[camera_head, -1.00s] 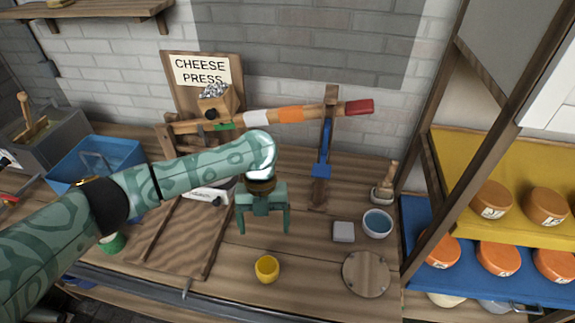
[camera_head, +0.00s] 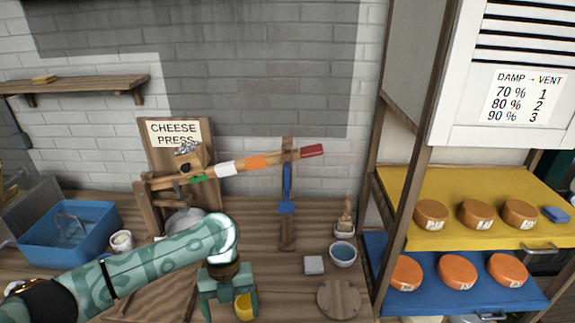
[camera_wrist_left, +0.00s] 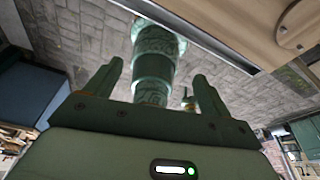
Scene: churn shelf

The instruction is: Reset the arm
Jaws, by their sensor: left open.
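My left arm comes in from the left in the head view, over the wooden bench. My left gripper (camera_head: 229,305) points down and is open, with nothing seen between its fingers. A yellow cup (camera_head: 244,306) shows just behind or beside its right finger; I cannot tell whether they touch. In the left wrist view the two fingers of the left gripper (camera_wrist_left: 155,85) stand apart, with a green patterned part of my own body beyond. My right gripper is not in view.
The cheese press lever (camera_head: 240,165) stands behind the arm. A blue tub (camera_head: 68,258) is at the left. A bowl (camera_head: 342,256), a grey block (camera_head: 313,265) and a round wooden board (camera_head: 338,299) are to the right. Shelves (camera_head: 455,262) with cheeses stand at far right.

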